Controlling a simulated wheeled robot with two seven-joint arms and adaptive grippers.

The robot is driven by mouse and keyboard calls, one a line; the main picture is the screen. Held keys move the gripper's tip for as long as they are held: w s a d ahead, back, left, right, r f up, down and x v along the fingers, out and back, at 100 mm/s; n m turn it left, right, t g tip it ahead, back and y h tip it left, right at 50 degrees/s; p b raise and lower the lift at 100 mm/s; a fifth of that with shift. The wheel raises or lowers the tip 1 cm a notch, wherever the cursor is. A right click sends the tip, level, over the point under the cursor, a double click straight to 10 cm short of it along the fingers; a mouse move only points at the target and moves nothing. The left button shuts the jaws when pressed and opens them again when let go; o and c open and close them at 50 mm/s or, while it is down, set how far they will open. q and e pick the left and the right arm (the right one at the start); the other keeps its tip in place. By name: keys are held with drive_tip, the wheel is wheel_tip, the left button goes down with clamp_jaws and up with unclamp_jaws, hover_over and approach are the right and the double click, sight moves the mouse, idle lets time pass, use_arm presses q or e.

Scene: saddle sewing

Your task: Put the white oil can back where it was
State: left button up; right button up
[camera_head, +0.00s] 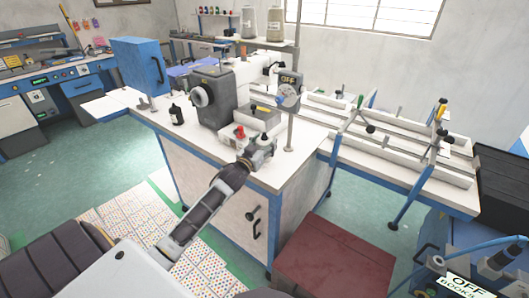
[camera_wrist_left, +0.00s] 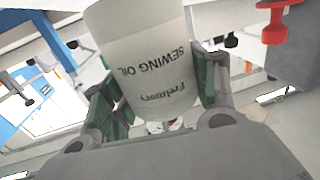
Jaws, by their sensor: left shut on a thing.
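The white oil can (camera_wrist_left: 150,60), printed with "SEWING OIL", fills the middle of the left wrist view, and its top is cut off by the upper edge. My left gripper (camera_wrist_left: 155,85) is shut on the can, with a green-padded finger on each side of it. In the head view my left gripper (camera_head: 256,156) is over the front edge of the white worktable (camera_head: 290,172), beside the sewing machine (camera_head: 215,95). The can looks small and partly hidden there. I cannot tell whether its base touches the table. My right gripper is not in view.
A black bottle (camera_head: 177,116) stands left of the machine. Red parts (camera_head: 239,132) lie close to my left gripper. A red-brown box (camera_head: 333,257) is on the floor in front.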

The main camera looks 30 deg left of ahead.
use_arm(q)
drive_tip(key=shift+f, duration=1.85)
drive_tip(key=o, duration=1.2)
drive_tip(key=shift+f, duration=0.15)
drive_tip(key=shift+s, duration=0.1)
drive_tip(key=shift+s+d, duration=0.1)
drive_tip(key=shift+s, duration=1.95)
drive_tip(key=shift+s+d, duration=0.15)
drive_tip(key=shift+s, duration=0.55)
drive_tip(key=shift+s+d, duration=0.2)
drive_tip(key=shift+s, duration=2.95)
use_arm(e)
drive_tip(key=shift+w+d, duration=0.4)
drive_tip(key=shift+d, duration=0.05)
